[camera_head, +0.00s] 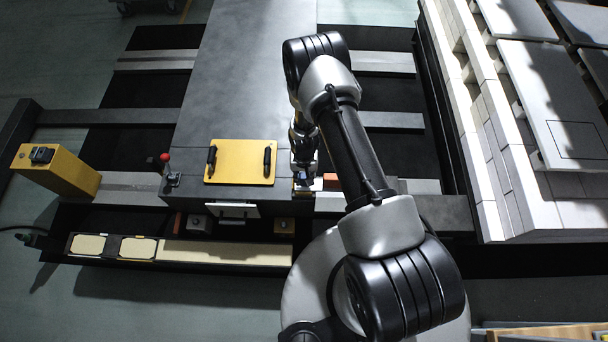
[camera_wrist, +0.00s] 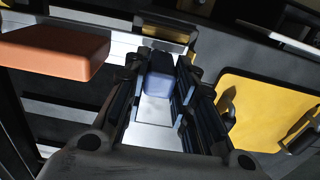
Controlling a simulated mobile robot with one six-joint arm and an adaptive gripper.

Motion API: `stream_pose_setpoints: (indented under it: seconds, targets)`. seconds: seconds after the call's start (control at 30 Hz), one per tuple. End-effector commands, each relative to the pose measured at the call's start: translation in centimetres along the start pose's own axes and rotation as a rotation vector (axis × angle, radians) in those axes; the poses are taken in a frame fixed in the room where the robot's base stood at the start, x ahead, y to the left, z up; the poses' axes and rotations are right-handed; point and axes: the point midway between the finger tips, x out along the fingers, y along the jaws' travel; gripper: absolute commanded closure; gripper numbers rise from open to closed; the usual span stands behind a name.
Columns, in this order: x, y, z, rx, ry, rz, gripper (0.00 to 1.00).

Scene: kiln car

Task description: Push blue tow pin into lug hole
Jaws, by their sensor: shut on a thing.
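The blue tow pin (camera_wrist: 159,88) shows in the wrist view as a blue block-like end between my gripper's fingers. My gripper (camera_wrist: 160,80) is shut on it, with a dark finger on each side. A bright metal surface lies beyond the pin. In the head view my gripper (camera_head: 305,184) points down at the right edge of the long grey housing, just right of the yellow plate. My arm and gripper hide most of the pin there. I cannot make out the lug hole in either view, nor whether the pin's tip is in it.
The yellow plate (camera_head: 240,162) with two black handles lies close left of my gripper. An orange block (camera_wrist: 55,50) is close on the other side. A red-knobbed lever (camera_head: 166,158) and a yellow post (camera_head: 58,170) stand farther left. Pale brickwork (camera_head: 489,150) rises at right.

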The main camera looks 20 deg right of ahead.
Motion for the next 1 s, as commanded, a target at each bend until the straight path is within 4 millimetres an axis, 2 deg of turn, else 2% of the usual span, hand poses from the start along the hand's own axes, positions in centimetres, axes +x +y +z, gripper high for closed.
stream_pose_setpoints:
  seconds: [0.47, 0.5, 0.83, 1.0]
  targets:
    - [0.02, 0.01, 0.04, 0.0, -0.001, 0.0, 1.0]
    - [0.02, 0.01, 0.05, 0.0, -0.001, 0.0, 0.75]
    - [0.02, 0.02, 0.05, 0.0, -0.001, 0.0, 0.53]
    - [0.01, 0.02, 0.05, 0.0, -0.001, 0.0, 0.52]
